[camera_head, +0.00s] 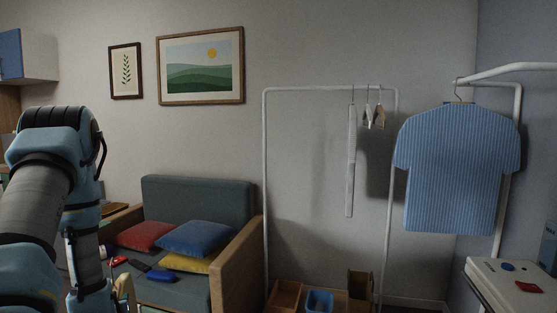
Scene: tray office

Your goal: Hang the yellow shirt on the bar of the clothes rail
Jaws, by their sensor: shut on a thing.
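I see no yellow shirt clearly in this view. A white clothes rail (265,150) stands against the back wall, and its top bar runs level. A narrow pale garment, seen edge-on (350,165), and a couple of small hangers (373,115) hang from its bar. A blue striped shirt (458,170) hangs from a hanger at a second white rail (505,72) on the right. My arm fills the left side and bends downward. My gripper is not clearly visible, and what it holds is hidden. A pale, partly cut-off shape shows beside the arm at the bottom edge.
A grey sofa (195,200) with red (146,235), blue (198,237) and yellow (187,263) cushions stands between my arm and the rail. Small items lie on its seat. Wooden boxes and a blue bin (319,302) sit below the rail. A white table (500,275) is at right.

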